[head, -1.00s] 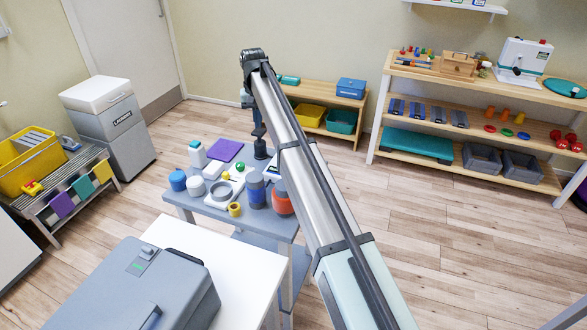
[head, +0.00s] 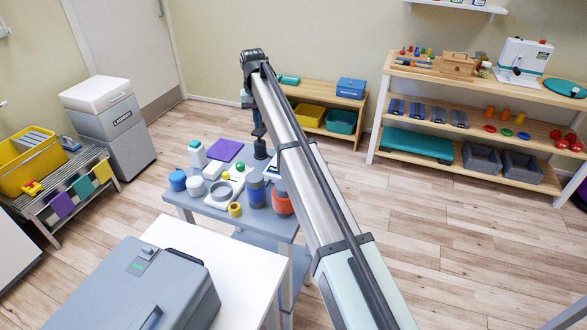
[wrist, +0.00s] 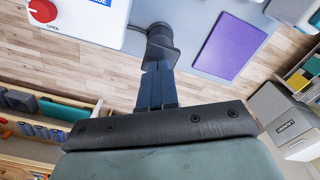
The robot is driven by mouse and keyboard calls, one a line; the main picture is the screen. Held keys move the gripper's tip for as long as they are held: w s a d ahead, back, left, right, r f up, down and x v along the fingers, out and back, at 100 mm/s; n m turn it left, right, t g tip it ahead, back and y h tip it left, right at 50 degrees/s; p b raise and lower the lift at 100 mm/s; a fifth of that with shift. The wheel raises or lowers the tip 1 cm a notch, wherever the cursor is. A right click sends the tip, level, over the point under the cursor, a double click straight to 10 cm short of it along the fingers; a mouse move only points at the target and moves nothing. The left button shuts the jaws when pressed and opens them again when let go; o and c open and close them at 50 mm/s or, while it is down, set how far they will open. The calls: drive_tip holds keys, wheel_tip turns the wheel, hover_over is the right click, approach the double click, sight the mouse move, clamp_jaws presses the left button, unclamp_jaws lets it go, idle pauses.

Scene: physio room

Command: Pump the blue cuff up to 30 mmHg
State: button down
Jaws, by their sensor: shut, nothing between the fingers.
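A grey cylinder with a blue band, seemingly the blue cuff (head: 256,191), stands upright on the small grey table in the head view. A similar cylinder with an orange band (head: 282,199) stands beside it. A white box (wrist: 80,14) with a red knob (wrist: 42,11) marked OPEN and a partly cut-off blue label shows in the wrist view. My gripper (head: 260,150) is shut and empty over the table's far side; it also shows in the wrist view (wrist: 160,42), close beside the white box. I cannot tell whether they touch. No pressure reading is legible.
The grey table (head: 184,202) also holds a purple pad (head: 225,150), a white bottle (head: 197,154), a blue jar (head: 177,180), a grey ring (head: 221,191), a yellow roll (head: 235,209) and a green ball (head: 240,167). A white table with a grey case (head: 135,290) stands in front.

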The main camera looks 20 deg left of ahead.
sight(259, 131)
drive_tip(key=shift+f, duration=0.15)
drive_tip(key=shift+f, duration=1.75)
drive_tip(key=shift+r, duration=1.85)
drive_tip(key=shift+f, duration=0.35)
drive_tip(key=shift+f, duration=1.55)
drive_tip(key=shift+r, duration=1.9)
drive_tip(key=shift+f, duration=0.3)
